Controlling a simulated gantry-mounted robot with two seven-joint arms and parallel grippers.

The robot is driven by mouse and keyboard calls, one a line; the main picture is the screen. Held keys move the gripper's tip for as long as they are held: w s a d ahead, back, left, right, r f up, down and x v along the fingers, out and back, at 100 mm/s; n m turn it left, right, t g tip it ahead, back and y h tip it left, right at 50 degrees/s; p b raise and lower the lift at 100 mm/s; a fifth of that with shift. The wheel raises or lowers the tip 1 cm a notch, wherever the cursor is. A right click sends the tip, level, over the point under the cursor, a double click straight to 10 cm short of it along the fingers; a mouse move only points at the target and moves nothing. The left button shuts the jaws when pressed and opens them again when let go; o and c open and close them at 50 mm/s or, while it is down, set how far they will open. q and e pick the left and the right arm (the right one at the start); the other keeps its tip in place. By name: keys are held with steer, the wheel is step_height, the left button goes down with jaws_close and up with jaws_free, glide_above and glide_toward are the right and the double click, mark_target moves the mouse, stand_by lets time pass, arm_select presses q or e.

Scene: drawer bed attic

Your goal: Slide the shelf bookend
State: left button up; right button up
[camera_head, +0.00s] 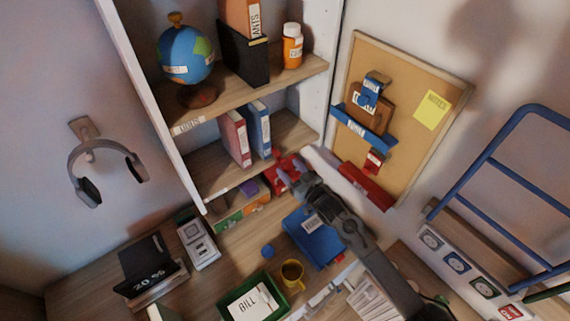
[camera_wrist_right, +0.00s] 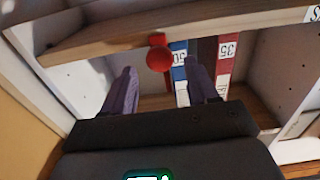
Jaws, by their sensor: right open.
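The shelf unit (camera_head: 218,165) stands at the back, with a red book (camera_head: 234,138) and a blue book (camera_head: 257,128) upright on its lower shelf. Red parts (camera_head: 284,166) show to the right of the books, partly hidden by my right gripper (camera_head: 288,178); they may be the bookend. My left gripper is not in view.
A globe (camera_head: 187,55), a dark binder (camera_head: 243,58) and an orange bottle (camera_head: 292,46) stand on the upper shelf. Below are a blue box (camera_head: 312,240), a yellow mug (camera_head: 292,273) and a green tray (camera_head: 226,314). A corkboard (camera_head: 395,80) hangs to the right.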

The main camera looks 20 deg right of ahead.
mark_target(284, 163)
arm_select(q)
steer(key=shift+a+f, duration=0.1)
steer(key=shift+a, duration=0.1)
arm_select(e)
steer(key=shift+x, duration=1.55)
